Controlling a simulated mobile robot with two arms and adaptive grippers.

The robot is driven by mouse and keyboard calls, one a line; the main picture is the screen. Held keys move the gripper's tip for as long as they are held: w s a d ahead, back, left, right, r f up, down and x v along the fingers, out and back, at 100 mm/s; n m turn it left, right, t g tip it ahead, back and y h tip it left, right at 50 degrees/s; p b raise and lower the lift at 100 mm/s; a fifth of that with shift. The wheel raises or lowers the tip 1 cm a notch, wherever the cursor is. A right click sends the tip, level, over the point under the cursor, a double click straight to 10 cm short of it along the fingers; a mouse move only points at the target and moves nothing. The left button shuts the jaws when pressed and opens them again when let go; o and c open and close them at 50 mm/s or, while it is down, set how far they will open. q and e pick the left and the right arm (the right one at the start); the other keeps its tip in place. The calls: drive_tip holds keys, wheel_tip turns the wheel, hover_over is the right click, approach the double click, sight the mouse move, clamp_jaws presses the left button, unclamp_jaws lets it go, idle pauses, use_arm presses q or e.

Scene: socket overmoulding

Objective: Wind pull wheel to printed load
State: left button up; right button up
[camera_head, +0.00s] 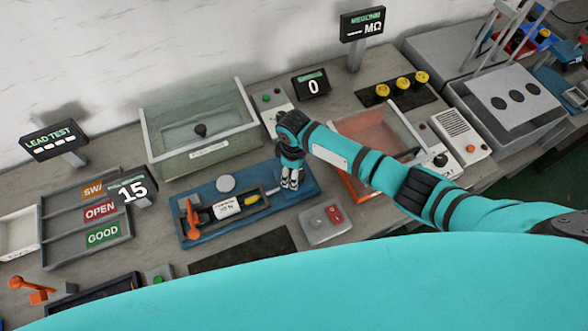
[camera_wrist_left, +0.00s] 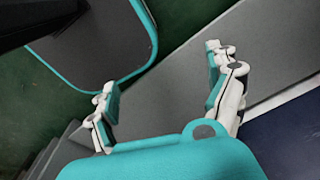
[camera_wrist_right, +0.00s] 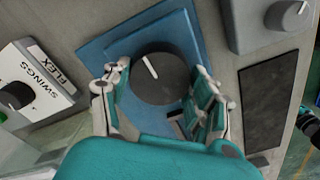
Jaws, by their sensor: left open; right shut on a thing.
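The pull wheel (camera_wrist_right: 163,84) is a dark round knob with a white pointer line, on the blue pull fixture (camera_wrist_right: 97,50) in the right wrist view. My right gripper (camera_head: 290,181) is shut on it, one finger on each side; in the head view the gripper and arm hide the wheel. The blue fixture also shows in the head view (camera_head: 262,219), with a white printed label (camera_head: 228,207) too small to read and an orange clamp (camera_head: 192,218). A small display (camera_head: 132,190) reads 15. My left gripper (camera_wrist_left: 163,73) is open and empty, away from the fixture.
A clear-walled tank (camera_head: 200,155) stands behind the fixture. A grey box with a red switch (camera_head: 321,224) is in front. Sorting trays marked OPEN and GOOD (camera_head: 87,229) lie left. A dark mat (camera_head: 245,250) is bare. An orange-rimmed bin (camera_head: 372,135) lies beyond my right arm.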

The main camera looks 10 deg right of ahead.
idle(0.3)
drive_tip(key=o, duration=1.2)
wheel_tip(320, 180, up, 12)
idle(0.3)
